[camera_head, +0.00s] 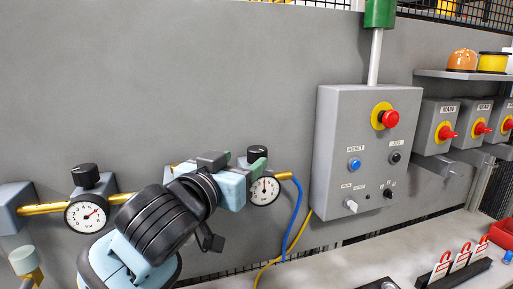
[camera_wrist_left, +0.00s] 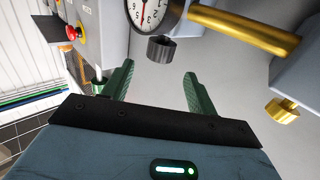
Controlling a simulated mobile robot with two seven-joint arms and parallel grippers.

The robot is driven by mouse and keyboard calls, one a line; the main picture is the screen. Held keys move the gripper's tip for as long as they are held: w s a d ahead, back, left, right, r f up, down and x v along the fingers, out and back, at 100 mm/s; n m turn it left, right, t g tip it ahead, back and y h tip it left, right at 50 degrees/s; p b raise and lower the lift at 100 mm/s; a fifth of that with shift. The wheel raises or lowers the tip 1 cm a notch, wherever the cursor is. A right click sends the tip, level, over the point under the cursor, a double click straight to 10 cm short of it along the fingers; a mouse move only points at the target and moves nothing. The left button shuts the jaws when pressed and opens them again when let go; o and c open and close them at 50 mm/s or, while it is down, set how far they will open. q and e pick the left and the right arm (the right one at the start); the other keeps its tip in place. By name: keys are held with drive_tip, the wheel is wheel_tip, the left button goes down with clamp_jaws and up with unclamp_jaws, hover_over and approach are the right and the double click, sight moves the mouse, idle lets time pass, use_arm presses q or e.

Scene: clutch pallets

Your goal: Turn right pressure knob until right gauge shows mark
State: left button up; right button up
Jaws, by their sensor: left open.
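The right pressure knob (camera_head: 257,154) is a black cylinder above the right gauge (camera_head: 264,190), a white dial whose needle points about straight up. The target mark is too small to make out. My left gripper (camera_head: 245,165) is just left of and in front of the knob. In the left wrist view, my left gripper (camera_wrist_left: 158,72) has two green fingers, open and empty. The inverted knob (camera_wrist_left: 161,48) appears in line with the gap, just beyond the fingertips. Contact is not visible. The gauge (camera_wrist_left: 155,12) is partly cut off there. My right gripper is not in view.
The left gauge (camera_head: 86,216) and its black knob (camera_head: 85,175) are on the same brass pipe (camera_head: 42,208). A blue hose (camera_head: 295,215) runs down right of the right gauge. A grey control box (camera_head: 340,140) with a red emergency button (camera_head: 391,118) is further right.

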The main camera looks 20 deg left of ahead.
sight(260, 154)
use_arm(q)
drive_tip(key=shift+d, duration=0.1)
drive_tip(key=shift+w+d, duration=0.2)
drive_tip(key=shift+w, duration=1.05)
drive_tip(key=shift+w+d, duration=0.15)
drive_tip(key=shift+w, duration=1.15)
drive_tip(key=shift+w+d, duration=0.2)
drive_tip(key=shift+w, duration=1.05)
drive_tip(key=c, duration=1)
drive_tip(key=shift+o, duration=0.2)
drive_tip(key=shift+n+y, duration=0.3)
drive_tip(key=n+y, duration=0.2)
drive_tip(key=y, duration=0.1)
drive_tip(key=n+y, duration=0.2)
drive_tip(key=y, duration=0.1)
drive_tip(key=shift+d+y, duration=0.1)
drive_tip(key=shift+y, duration=0.2)
drive_tip(key=shift+n+g+y, duration=1)
drive_tip(key=shift+n+y, duration=0.5)
drive_tip(key=shift+y, duration=0.7)
